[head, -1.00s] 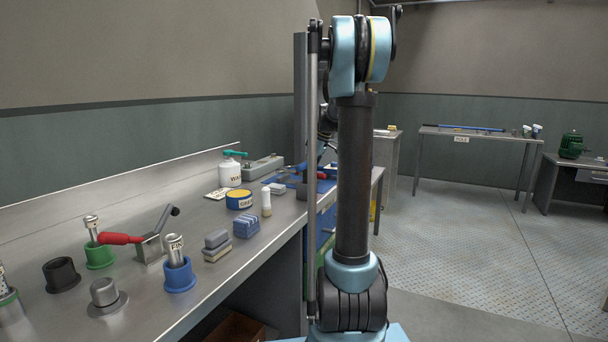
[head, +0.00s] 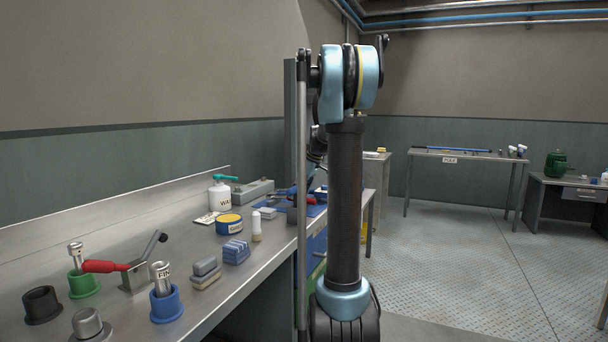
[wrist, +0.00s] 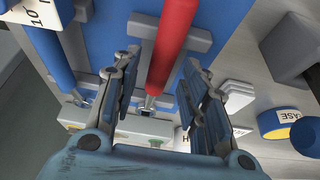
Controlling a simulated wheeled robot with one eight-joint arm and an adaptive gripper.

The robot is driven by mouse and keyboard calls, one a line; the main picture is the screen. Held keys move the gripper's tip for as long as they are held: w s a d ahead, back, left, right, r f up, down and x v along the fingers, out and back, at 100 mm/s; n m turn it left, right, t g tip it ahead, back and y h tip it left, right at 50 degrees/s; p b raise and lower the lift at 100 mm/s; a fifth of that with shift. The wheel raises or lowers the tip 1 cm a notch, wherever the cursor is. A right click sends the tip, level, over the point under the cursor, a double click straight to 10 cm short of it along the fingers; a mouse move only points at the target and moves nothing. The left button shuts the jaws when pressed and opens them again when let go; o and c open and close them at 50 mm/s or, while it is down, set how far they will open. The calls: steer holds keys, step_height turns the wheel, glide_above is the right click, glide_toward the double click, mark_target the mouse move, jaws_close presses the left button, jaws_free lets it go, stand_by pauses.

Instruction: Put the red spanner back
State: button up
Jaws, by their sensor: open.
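In the wrist view the red spanner (wrist: 172,42) shows as a thick red handle with a metal end lower down. It lies along a grey holder (wrist: 202,42) on a blue board (wrist: 222,12). My gripper (wrist: 160,100) is open, with one finger on each side of the red spanner; I cannot tell whether either touches it. A blue-handled tool (wrist: 50,45) lies to its left on the board. In the head view the blue board (head: 316,211) shows beside my arm at the bench's far end; my gripper is mostly hidden there.
On the bench (head: 225,297) stand a white bottle (head: 219,196), a yellow and blue tin (head: 229,224), a blue block (head: 236,251), a white cylinder (head: 256,227) and a red-handled lever (head: 105,266). Open floor lies right of the bench.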

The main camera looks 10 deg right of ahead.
steer(key=v, duration=1.6)
steer(key=s+a+f+m+h, duration=0.1)
steer(key=s+a+f+m, duration=0.1)
steer(key=s+f, duration=0.35)
steer(key=s+a+f+m, duration=0.1)
steer(key=s+a+f, duration=0.1)
steer(key=s, duration=0.6)
steer(key=s+a+f+m+h, duration=0.1)
steer(key=s+a+f+m, duration=0.15)
steer(key=s, duration=0.45)
steer(key=s+f+m+h, duration=0.1)
steer(key=s+f+m, duration=0.4)
steer(key=s+f, duration=1.4)
step_height(320, 180, down, 2)
steer(key=shift+s+a+f+h, duration=0.2)
steer(key=shift+a+h, duration=0.1)
steer(key=shift+a, duration=0.05)
